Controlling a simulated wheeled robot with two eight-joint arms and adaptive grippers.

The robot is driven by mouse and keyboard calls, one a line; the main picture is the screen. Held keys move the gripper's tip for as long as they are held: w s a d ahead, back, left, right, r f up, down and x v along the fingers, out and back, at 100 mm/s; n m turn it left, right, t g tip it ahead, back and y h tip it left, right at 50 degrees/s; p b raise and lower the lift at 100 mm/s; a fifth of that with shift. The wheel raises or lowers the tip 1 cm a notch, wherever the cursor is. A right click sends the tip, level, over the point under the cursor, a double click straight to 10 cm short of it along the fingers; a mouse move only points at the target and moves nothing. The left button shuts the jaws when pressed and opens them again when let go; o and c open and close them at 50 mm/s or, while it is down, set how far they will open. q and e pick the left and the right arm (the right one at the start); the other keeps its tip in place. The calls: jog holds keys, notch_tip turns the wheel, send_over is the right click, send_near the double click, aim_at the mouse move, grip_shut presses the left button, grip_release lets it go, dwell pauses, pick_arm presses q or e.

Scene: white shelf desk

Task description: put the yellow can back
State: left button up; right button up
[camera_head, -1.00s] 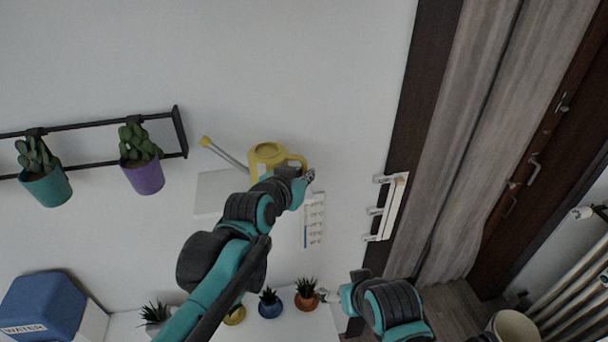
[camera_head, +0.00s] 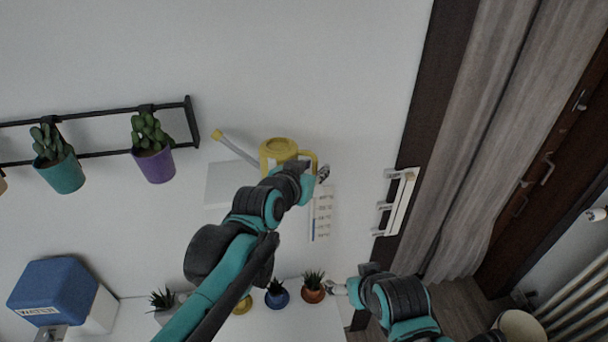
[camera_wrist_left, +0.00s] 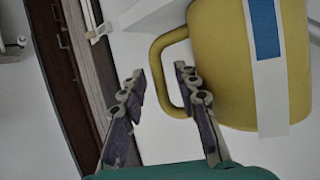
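The yellow watering can (camera_head: 277,152) is at the small white wall shelf (camera_head: 226,184), spout to the left and handle to the right. I cannot tell how fully the shelf bears it. My left gripper (camera_head: 322,174) is at its handle side. In the left wrist view, the can (camera_wrist_left: 225,65) fills the upper right, with a white band and blue patch. My left gripper (camera_wrist_left: 159,70) is open there, its fingers on either side of the handle, not closed on it. My right gripper (camera_head: 337,288) is low, near the potted plants; its finger state is unclear.
A black wall rack (camera_head: 90,120) holds potted cacti at left. A blue-topped WATER container (camera_head: 55,290) is at lower left. A white wall rack (camera_head: 396,202) and a curtain (camera_head: 470,150) are to the right.

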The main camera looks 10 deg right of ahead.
pick_arm(q)
jog(key=v, duration=1.1)
jog(key=s+a+f+n+g+y, duration=0.2)
jog(key=s+a+f, duration=0.4)
jog(key=a+f, duration=0.4)
jog(key=s+a+f+n+g+y, duration=0.2)
jog(key=s+a+f+n+y, duration=0.3)
jog(key=a+f, duration=0.6)
jog(key=a, duration=0.3)
jog(key=shift+s+f+y, duration=0.25)
jog(key=shift+s+y, duration=0.05)
jog(key=shift+s, duration=0.1)
jog(key=shift+a, duration=0.2)
notch_tip(320, 180, down, 30)
jog(key=b, duration=3)
